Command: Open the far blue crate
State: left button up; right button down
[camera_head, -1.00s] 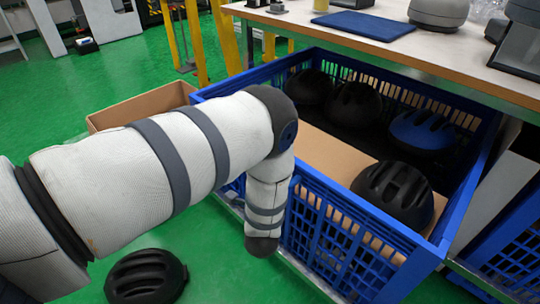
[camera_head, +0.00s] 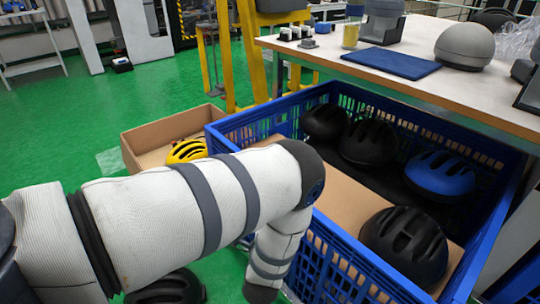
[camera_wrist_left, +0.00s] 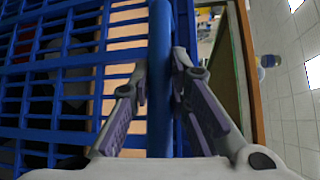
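The far blue crate (camera_head: 330,262) is an open-topped slatted crate, partly pulled out from under the table. It holds several helmets, among them a blue helmet (camera_head: 440,173) and a black helmet (camera_head: 404,243), and brown cardboard. My left arm reaches across to the crate's front wall; the gripper itself is hidden in the head view. In the left wrist view my left gripper (camera_wrist_left: 160,78) has one finger on each side of the crate's blue rim (camera_wrist_left: 160,125), with the fingertips close against it. My right gripper is not in view.
Another blue crate (camera_head: 522,288) shows at the lower right. The table (camera_head: 310,50) overhangs the crate's back. A cardboard box (camera_head: 135,155) with a yellow helmet (camera_head: 186,151) stands left of the crate. A dark helmet (camera_head: 165,288) lies on the green floor below my arm.

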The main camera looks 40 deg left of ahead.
pick_arm(q)
jog(key=o, duration=0.3)
jog(key=shift+o, duration=0.2)
jog(key=v, duration=1.2)
